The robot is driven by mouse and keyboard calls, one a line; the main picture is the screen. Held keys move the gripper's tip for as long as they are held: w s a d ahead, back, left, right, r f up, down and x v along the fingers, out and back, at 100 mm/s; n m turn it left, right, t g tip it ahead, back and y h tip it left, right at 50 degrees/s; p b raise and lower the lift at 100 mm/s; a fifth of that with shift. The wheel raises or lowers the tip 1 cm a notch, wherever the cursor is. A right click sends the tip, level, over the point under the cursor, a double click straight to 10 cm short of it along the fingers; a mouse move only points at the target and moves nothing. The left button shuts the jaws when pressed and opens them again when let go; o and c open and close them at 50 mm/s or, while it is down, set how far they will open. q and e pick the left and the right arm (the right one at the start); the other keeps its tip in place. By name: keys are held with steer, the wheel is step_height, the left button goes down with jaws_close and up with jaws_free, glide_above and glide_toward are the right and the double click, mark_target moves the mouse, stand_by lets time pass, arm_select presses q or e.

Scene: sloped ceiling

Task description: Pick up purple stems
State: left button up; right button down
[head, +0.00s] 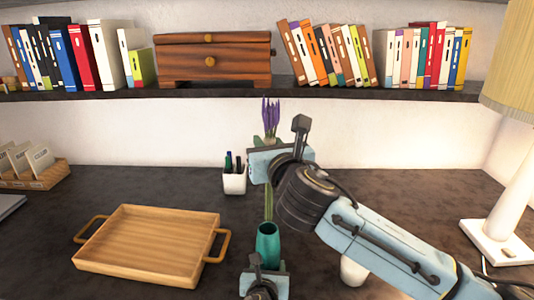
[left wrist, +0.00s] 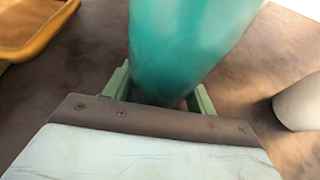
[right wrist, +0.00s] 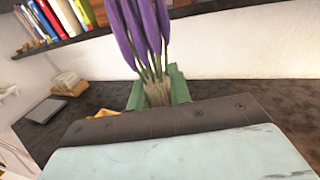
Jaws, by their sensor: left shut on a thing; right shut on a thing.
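The purple stems (head: 270,116) stand upright above my right gripper in the head view, and their purple tops and green stalks fill the upper middle of the right wrist view (right wrist: 142,35). My right gripper (right wrist: 158,92) is shut on the stems' pale lower bundle. A teal vase (head: 268,245) stands upright below, with green stalk showing just above its mouth in the head view. My left gripper (left wrist: 165,98) is shut on the teal vase (left wrist: 185,45), low on its body. My right wrist hides part of the stalks in the head view.
A wooden tray (head: 150,212) lies left of the vase. A white pen cup (head: 234,182) stands behind it. A white cup (head: 353,270) is right of the vase, partly behind my right arm. A lamp (head: 508,215) stands far right. A shelf (head: 230,93) with books spans the back.

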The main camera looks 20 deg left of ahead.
arm_select(q)
steer(key=shift+r+p, duration=0.7)
steer(key=shift+r, duration=0.25)
steer(key=o, duration=1.2)
steer(key=v, duration=1.2)
